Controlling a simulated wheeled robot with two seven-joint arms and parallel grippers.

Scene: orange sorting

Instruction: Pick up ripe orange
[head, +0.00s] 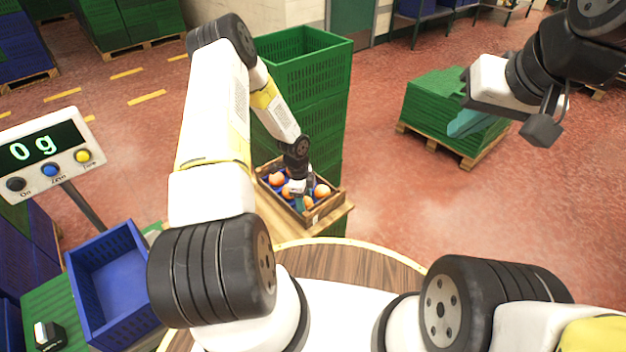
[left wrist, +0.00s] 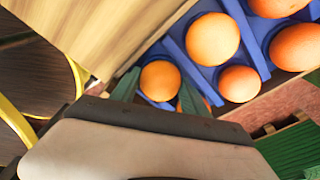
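Several oranges lie in blue dividers inside a wooden crate (head: 329,207); one orange (head: 322,191) shows at its right side. My left gripper (head: 298,190) reaches down into the crate. In the left wrist view its two green fingers (left wrist: 158,92) stand apart, with an orange (left wrist: 160,80) showing between them. I cannot tell whether they touch it. Another orange (left wrist: 206,103) is partly hidden behind the right finger. Larger oranges (left wrist: 212,39) lie in neighbouring compartments. My right gripper (head: 505,127) is open and empty, raised at the upper right.
The crate stands on a wooden surface (head: 333,219) beside tall green crates (head: 315,75). A blue basket (head: 110,275) is at the left, near a scale display (head: 45,150) reading 0 g. A green stack on a pallet (head: 440,105) stands behind; the red floor at right is clear.

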